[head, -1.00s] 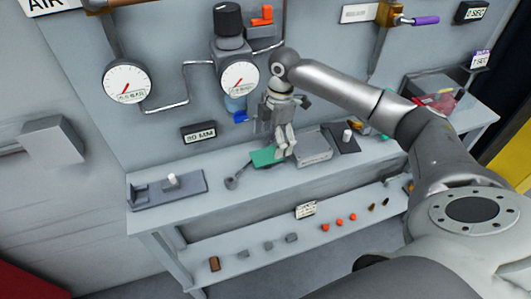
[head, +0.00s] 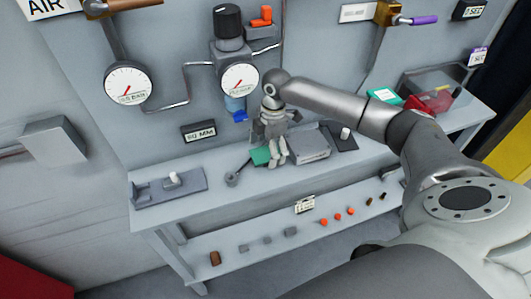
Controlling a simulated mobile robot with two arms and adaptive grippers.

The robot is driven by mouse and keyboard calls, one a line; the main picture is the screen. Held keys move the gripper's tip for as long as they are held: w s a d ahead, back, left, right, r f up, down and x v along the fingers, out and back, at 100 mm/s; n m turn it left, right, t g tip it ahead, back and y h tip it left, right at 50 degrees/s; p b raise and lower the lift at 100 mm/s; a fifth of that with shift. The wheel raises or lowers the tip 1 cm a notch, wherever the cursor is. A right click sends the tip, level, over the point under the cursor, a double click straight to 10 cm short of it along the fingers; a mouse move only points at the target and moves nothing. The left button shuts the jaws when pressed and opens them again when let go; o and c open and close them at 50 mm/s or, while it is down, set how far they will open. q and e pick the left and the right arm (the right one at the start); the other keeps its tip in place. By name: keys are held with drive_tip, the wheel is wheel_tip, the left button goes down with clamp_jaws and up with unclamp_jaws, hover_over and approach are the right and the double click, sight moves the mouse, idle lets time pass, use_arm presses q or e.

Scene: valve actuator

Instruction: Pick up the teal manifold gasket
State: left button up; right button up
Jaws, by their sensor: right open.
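The teal manifold gasket (head: 260,156) lies flat on the workbench, left of a grey block. Only its left part shows; my right gripper covers the rest. My right gripper (head: 277,154) points down over the gasket's right side, with its fingers open. I cannot tell whether the fingers touch the gasket or hang just above it. My left gripper is not in view.
A grey fixture with a white peg (head: 172,180) stands at the bench's left end. A small round-ended tool (head: 232,179) lies left of the gasket. A grey block (head: 308,146) stands close on the right. Gauges (head: 128,83) hang on the wall behind.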

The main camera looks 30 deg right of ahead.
drive_tip(key=shift+f, duration=0.15)
drive_tip(key=c, duration=1.1)
